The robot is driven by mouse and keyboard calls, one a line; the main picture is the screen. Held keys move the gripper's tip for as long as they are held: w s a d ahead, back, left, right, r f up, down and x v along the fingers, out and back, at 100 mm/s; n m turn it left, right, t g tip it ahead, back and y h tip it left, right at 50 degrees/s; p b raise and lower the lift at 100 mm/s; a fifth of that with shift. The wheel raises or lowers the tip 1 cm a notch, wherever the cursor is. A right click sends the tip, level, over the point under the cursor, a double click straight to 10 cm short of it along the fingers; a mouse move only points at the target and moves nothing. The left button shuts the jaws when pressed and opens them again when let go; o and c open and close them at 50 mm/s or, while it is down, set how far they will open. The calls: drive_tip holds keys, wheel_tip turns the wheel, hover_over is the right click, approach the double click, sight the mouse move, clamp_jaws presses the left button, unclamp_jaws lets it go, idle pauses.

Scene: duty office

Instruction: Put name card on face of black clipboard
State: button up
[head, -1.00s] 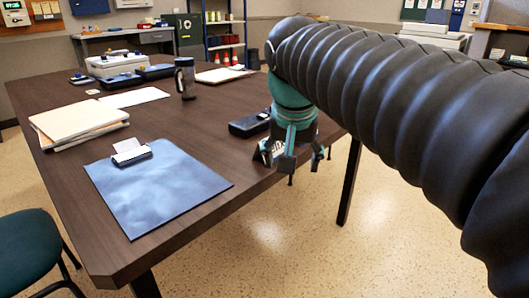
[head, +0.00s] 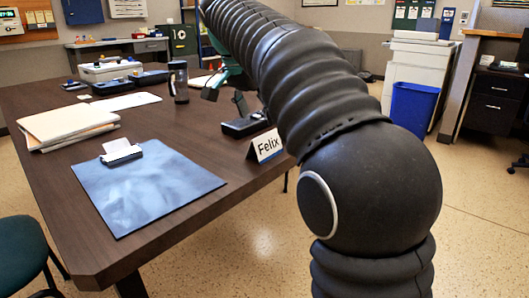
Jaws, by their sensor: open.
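A dark device (head: 245,124) sits just behind the name card. Folders (head: 68,125), a dark mug (head: 179,82) and a white box (head: 110,69) stand farther back on the table (head: 190,150). The table between clipboard and card is clear.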

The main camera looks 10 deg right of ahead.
sight(265, 138)
drive_tip(key=x, duration=0.4)
drive_tip(key=shift+f+b, duration=0.1)
drive_tip(key=shift+b, duration=0.3)
drive_tip(key=shift+a+b+x, duration=0.2)
drive_tip(key=shift+b+x, duration=0.55)
drive_tip(key=shift+x, duration=1.9)
drive_tip(key=c, duration=1)
drive_tip(key=shift+r, duration=0.55)
drive_tip(key=r, duration=0.1)
drive_tip(key=r+p, duration=0.1)
drive_tip(key=d+r, duration=0.1)
drive_tip(key=shift+s+r+p, duration=0.25)
drive_tip(key=shift+r+p, duration=0.1)
drive_tip(key=shift+r, duration=0.05)
drive_tip(key=s+d+r, duration=0.1)
drive_tip(key=d+r, duration=0.1)
drive_tip(key=d, duration=0.1)
drive_tip(key=s+d+r, duration=0.2)
drive_tip(key=s+d+r+p, duration=0.1)
drive_tip(key=s+d+r, duration=0.1)
drive_tip(key=d, duration=0.1)
drive_tip(key=shift+s+d, duration=0.25)
drive_tip(key=shift+d, duration=0.15)
